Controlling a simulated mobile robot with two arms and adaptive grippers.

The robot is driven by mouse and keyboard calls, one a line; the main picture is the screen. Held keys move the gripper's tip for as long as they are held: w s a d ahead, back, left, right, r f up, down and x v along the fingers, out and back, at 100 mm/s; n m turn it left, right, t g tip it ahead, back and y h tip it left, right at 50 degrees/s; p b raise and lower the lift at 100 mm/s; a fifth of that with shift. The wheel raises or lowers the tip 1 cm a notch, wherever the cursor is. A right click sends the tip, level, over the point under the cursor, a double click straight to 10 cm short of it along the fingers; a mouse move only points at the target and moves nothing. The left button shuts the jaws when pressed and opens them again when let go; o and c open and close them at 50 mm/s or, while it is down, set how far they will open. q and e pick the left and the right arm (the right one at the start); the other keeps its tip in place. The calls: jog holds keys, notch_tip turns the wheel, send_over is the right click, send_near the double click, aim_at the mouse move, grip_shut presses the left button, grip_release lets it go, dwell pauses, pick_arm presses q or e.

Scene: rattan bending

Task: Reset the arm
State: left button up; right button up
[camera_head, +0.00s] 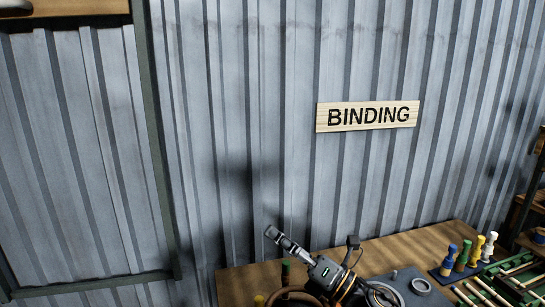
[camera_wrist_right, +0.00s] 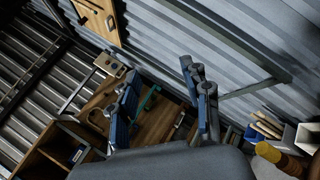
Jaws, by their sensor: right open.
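My right gripper (camera_head: 276,236) is at the lower middle of the head view, above the wooden bench, with its fingers pointing up and to the left. In the right wrist view the gripper (camera_wrist_right: 163,76) shows two spread fingers with blue pads and nothing held between them. Past the fingers lies a wooden surface with a green item (camera_wrist_right: 148,101) on it. My left gripper is in neither view.
A wooden bench (camera_head: 417,244) runs along the corrugated metal wall (camera_head: 240,110), under a BINDING sign (camera_head: 367,116). Several coloured pegs (camera_head: 462,255) stand at the right, beside a green rack of rods (camera_head: 500,286). The wall area left of the gripper is clear.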

jog(key=s+d+f+m+t+h, duration=0.1)
jog(key=s+d+f+m+h, duration=0.3)
jog(key=d+f+m+h, duration=0.75)
jog(key=s+d+f+m+t+h, duration=0.1)
jog(key=s+d+f+m+h, duration=0.4)
jog(key=m, duration=1.1)
jog(key=s+d+f+m+g, duration=0.1)
jog(key=s+f+m+g, duration=0.3)
jog(key=s, duration=0.4)
jog(key=s+d+f+m+g+h, duration=0.1)
jog(key=s+f+m+g, duration=0.15)
jog(key=s+f, duration=0.45)
jog(key=s+d+f+m+g, duration=0.15)
jog(key=s+f+g, duration=0.25)
jog(key=s, duration=0.5)
notch_tip(320, 180, down, 36)
jog(key=s+a+g+b, duration=0.1)
jog(key=g+b, duration=0.1)
jog(key=b, duration=0.8)
jog(key=s+d+f+b, duration=0.1)
jog(key=s+f+b, duration=0.3)
jog(key=s+f, duration=0.4)
jog(key=s+d+f+b, duration=0.2)
jog(key=s+f+b, duration=0.2)
jog(key=s+f, duration=0.5)
notch_tip(320, 180, down, 7)
jog(key=shift+f+g, duration=0.1)
jog(key=shift+g, duration=0.25)
jog(key=shift+h, duration=0.25)
jog(key=shift+c, duration=0.5)
